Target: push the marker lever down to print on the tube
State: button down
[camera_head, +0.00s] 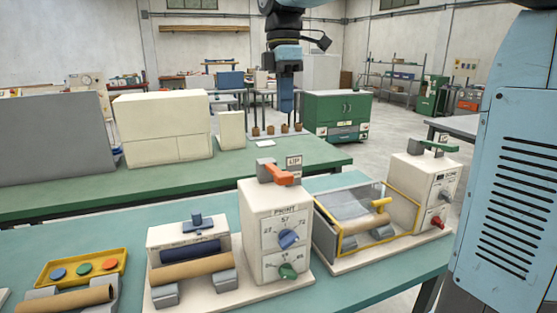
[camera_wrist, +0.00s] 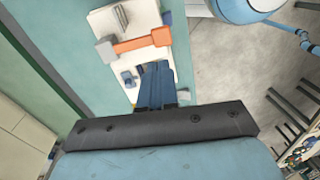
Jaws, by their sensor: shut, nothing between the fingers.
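The marker station is a cream box (camera_head: 273,220) marked PRINT, with a blue dial and a green knob on its front. Its orange lever (camera_head: 276,174) sits on top beside a small plate that reads UP (camera_head: 294,162). The lever also shows in the wrist view (camera_wrist: 141,43), with a grey block at one end. The brown tube (camera_head: 193,269) lies on grey supports left of the box, in front of a dark blue pad (camera_head: 190,251). My gripper (camera_head: 286,104) is shut and empty, pointing down above the lever. In the wrist view its blue fingertips (camera_wrist: 157,72) overlap the picture of the box, apart from the lever.
On the right stands a station with a clear, yellow-edged guard (camera_head: 372,211) and a cream box with a green lever (camera_head: 433,146). A yellow tray of coloured buttons (camera_head: 84,268) and another tube (camera_head: 67,301) are at left. A green bench (camera_head: 180,177) runs behind.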

aim_at(281, 173)
jog(key=shift+w+a+r+n, duration=0.1)
jog(key=shift+w+a+n, duration=0.3)
jog(key=shift+a, duration=0.25)
jog(key=shift+s, duration=0.1)
jog(key=f, duration=0.4)
jog(key=s+f, duration=0.1)
jog(key=f, duration=0.9)
jog(key=shift+s+d, duration=0.2)
jog(key=shift+s, duration=0.2)
jog(key=shift+a, duration=0.15)
